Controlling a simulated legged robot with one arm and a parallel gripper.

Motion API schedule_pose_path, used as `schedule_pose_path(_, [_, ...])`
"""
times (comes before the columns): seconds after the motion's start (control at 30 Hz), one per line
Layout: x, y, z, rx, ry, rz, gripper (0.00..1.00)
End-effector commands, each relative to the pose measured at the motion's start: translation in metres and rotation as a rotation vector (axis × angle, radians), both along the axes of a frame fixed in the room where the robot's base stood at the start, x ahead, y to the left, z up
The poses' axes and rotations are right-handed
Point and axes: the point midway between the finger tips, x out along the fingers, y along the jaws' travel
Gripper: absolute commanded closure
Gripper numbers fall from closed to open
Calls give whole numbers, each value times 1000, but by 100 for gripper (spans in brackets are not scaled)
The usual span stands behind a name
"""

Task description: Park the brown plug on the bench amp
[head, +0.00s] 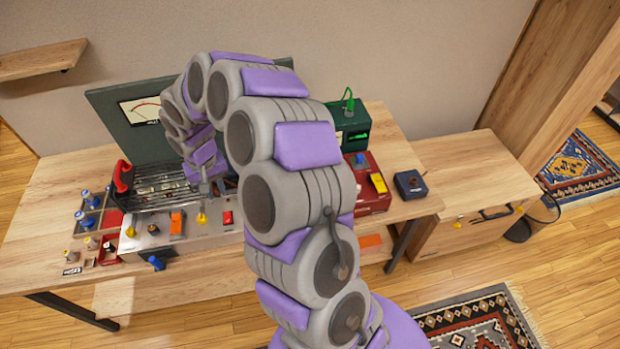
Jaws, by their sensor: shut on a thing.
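The bench amp (212,241) is a wide metal chassis with a dark grille on top and a raised dark green back panel carrying a meter. My gripper (206,190) points down over the right part of the grille, small in the head view. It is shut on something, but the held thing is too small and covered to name. A small dark brown piece (153,229) shows at the left of the amp's front; I cannot tell whether it is a plug. Orange, red and yellow pieces sit along the same front.
A red box (373,194) and a green unit (353,127) stand on the right of the bench. A dark blue box (410,184) with a brownish top piece is at the bench's right end. Blue-capped jars and small parts crowd the left. A lower wooden cabinet (470,167) stands farther right.

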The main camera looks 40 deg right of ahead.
Motion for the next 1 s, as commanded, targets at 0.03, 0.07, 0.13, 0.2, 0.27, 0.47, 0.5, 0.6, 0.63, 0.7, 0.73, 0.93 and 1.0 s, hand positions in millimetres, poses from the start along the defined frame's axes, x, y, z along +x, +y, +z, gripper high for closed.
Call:
schedule_pose_path(0.03, [-5,-21,-6,-9,2,-97,100])
schedule_pose_path(0.07, [-8,-33,-9,-14,1,-158,100])
schedule_pose_path(0.13, [-17,-61,-17,-21,-5,-303,100])
schedule_pose_path(0.2, [-29,-90,-24,-27,-6,-446,100])
schedule_pose_path(0.27, [-39,-114,-30,-29,-11,-567,100])
schedule_pose_path(0.47, [-73,-182,-47,-23,-22,-892,100])
schedule_pose_path(0.5, [-79,-191,-50,-22,-22,-937,100])
schedule_pose_path(0.6, [-88,-205,-55,-20,-24,-1018,100])
schedule_pose_path(0.63, [-90,-207,-56,-20,-25,-1035,100])
schedule_pose_path(0.7, [-92,-209,-56,-21,-27,-1059,100])
schedule_pose_path(0.73, [-93,-208,-57,-22,-29,-1065,100])
schedule_pose_path(0.93, [-93,-202,-60,-29,-34,-1068,100])
schedule_pose_path(1.0, [-93,-201,-64,-30,-35,-1067,100])
